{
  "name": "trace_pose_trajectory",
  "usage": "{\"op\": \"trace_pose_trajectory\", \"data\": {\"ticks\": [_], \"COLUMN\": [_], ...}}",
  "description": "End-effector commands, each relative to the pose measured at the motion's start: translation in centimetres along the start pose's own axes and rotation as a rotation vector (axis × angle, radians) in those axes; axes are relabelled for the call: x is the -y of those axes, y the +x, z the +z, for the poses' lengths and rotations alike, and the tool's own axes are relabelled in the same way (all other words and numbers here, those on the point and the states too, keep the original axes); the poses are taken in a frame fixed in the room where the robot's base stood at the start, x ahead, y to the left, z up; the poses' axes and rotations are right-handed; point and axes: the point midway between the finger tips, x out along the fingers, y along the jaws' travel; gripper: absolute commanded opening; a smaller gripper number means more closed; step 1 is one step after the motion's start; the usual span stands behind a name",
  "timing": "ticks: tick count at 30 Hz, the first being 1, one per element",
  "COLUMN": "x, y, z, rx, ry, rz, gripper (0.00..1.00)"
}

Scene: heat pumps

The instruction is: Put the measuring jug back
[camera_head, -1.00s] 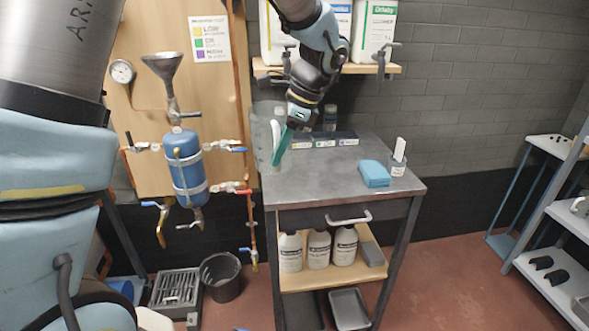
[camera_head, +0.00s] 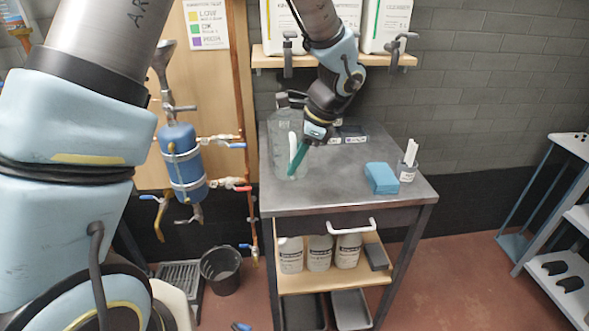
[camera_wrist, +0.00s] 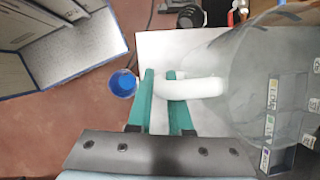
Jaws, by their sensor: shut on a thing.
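The measuring jug (camera_head: 279,150) is clear, with a white handle. In the head view it is at the back left of the grey bench top (camera_head: 345,185), upright. I cannot tell whether its base touches the bench. My gripper (camera_head: 294,170) reaches down from above with teal fingers at the jug's right side. In the wrist view my gripper (camera_wrist: 161,76) is shut on the white handle, which passes between the fingertips. The clear jug body (camera_wrist: 262,75) fills the right of that view, and labels show through it.
A blue sponge (camera_head: 381,178) and a small grey cup (camera_head: 407,172) stand on the right of the bench. Small labelled boxes (camera_head: 352,134) are at its back. A shelf (camera_head: 270,58) with white canisters hangs above. A blue tank (camera_head: 182,160) with pipework is left.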

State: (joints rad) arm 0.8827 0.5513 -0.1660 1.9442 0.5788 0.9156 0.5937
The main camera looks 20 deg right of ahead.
Motion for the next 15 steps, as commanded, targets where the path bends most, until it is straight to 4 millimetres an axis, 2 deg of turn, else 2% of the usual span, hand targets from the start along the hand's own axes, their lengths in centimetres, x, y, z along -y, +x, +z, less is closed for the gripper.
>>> {"op": "trace_pose_trajectory", "data": {"ticks": [6,15], "x": [-0.2,-0.1], "y": [2.4,2.7], "z": [-1.0,-1.1], "rx": [0.001,0.0], "ry": [0.001,0.0], "rz": [0.001,0.0], "gripper": [0.0,0.0]}}
